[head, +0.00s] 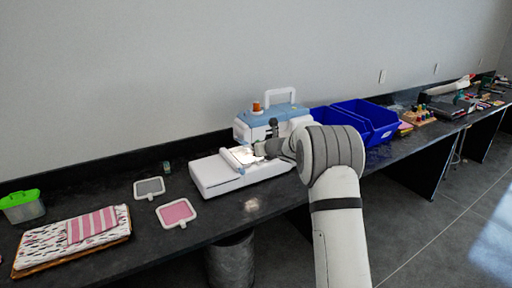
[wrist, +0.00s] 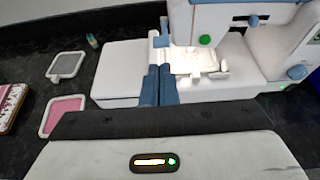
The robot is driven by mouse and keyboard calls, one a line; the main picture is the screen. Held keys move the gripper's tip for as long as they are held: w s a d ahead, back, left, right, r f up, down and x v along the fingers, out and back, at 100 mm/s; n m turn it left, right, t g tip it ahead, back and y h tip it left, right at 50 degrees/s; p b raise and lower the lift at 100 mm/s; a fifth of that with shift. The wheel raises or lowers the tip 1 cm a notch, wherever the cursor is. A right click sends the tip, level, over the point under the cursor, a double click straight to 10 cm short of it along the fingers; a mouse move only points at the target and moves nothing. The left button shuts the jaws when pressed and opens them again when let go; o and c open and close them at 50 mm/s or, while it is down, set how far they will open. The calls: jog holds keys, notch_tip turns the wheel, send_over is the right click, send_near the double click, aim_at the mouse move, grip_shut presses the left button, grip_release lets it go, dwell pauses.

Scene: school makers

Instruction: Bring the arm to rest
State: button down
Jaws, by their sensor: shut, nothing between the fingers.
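My arm reaches out over the dark counter (head: 120,180) toward a white and light-blue sewing machine with a flat white bed (head: 228,176). My gripper (head: 262,150) is at the machine's front, above the bed, partly hidden by my own wrist in the head view. In the wrist view my gripper's two blue-grey fingers (wrist: 158,72) lie together, with nothing seen between them. They point toward the lit needle area of the machine (wrist: 195,60). Whether the fingertips touch the machine cannot be told.
Blue bins (head: 365,120) stand right of the machine. A grey-panelled frame (head: 149,187) and a pink one (head: 176,212) lie to its left. Farther left are folded fabric (head: 60,238) and a green-lidded box (head: 22,206). The wall runs behind the counter.

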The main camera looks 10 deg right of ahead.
jog(key=s+a+r+n+g, duration=0.2)
jog(key=s+r+n, duration=0.1)
jog(key=s+n, duration=0.4)
jog(key=s+a+r+n+g+y, duration=0.15)
jog(key=s+n, duration=0.25)
jog(key=s, duration=0.6)
jog(key=s+a+r+n+g, duration=0.2)
jog(key=s+a+r+n, duration=0.15)
jog(key=s+n, duration=0.35)
jog(key=s+d+f+n+g+h, duration=0.1)
jog(key=s+d+f+n+h, duration=0.1)
jog(key=s, duration=0.8)
jog(key=s+d+f+n+g+h, duration=0.2)
jog(key=s+d+n, duration=0.2)
jog(key=s+n, duration=0.3)
jog(key=s+d+f+n+g+h, duration=0.1)
jog(key=s+d+f+n+h, duration=0.1)
jog(key=s, duration=1.2)
jog(key=d+n, duration=0.1)
jog(key=n, duration=0.1)
jog(key=shift+d+n+h, duration=0.15)
jog(key=shift+n+h, duration=0.15)
jog(key=shift+h, duration=0.05)
